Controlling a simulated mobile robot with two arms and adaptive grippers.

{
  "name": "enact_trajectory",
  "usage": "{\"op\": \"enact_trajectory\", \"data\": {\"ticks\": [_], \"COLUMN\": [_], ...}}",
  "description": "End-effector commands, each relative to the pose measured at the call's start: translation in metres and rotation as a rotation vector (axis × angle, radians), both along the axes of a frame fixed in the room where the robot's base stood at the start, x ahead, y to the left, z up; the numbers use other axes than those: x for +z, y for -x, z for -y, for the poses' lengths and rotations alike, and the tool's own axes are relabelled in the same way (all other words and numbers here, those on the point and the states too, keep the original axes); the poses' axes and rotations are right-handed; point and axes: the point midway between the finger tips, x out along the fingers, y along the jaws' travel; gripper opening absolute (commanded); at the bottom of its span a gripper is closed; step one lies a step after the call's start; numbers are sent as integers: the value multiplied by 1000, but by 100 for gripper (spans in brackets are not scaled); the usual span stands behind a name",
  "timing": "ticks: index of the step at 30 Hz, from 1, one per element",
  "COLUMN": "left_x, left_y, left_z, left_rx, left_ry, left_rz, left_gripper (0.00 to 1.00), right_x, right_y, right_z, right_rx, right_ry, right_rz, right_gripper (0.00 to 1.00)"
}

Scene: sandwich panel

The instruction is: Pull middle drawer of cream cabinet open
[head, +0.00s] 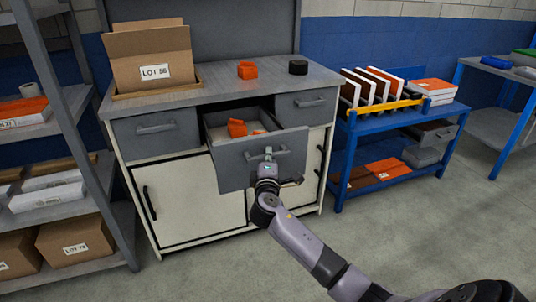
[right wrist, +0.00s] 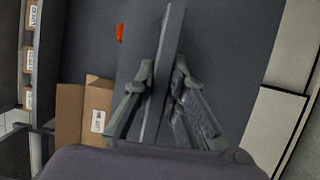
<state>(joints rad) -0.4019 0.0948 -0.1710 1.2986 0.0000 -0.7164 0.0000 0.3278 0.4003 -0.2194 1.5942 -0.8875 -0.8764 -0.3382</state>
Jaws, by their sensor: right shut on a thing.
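The cream cabinet (head: 204,203) has a grey top and a row of grey drawers. Its middle drawer (head: 232,173) is pulled well out, with orange pieces (head: 237,128) in its pale interior. The left drawer (head: 156,133) and right drawer (head: 306,104) are closed. My right gripper (head: 268,154) is at the middle drawer's front, shut on its bar handle (head: 283,151). In the right wrist view the handle bar (right wrist: 168,60) runs between the two fingers (right wrist: 163,80). The fingers partly hide the handle. My left gripper is in neither view.
A cardboard box (head: 150,55), an orange block (head: 247,70) and a black round thing (head: 298,67) stand on the cabinet top. A grey shelf rack (head: 85,100) is at the left, a blue cart (head: 345,125) at the right. The floor in front is clear.

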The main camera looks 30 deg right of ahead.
Motion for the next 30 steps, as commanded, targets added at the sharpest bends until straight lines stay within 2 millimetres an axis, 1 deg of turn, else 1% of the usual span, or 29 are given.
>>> {"op": "enact_trajectory", "data": {"ticks": [13,14,22,23,30], "left_x": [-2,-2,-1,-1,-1], "left_y": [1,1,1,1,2], "left_z": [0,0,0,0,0], "left_rx": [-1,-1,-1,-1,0], "left_ry": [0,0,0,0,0], "left_rz": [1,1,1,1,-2], "left_gripper": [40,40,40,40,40], "right_x": [0,0,0,0,1], "right_y": [1,1,1,1,1], "right_z": [-1,-1,-1,-1,0], "right_rx": [2,2,1,1,1], "right_ry": [1,1,1,1,1], "right_rz": [0,0,0,1,1], "right_gripper": [0,14,32,33,33]}}
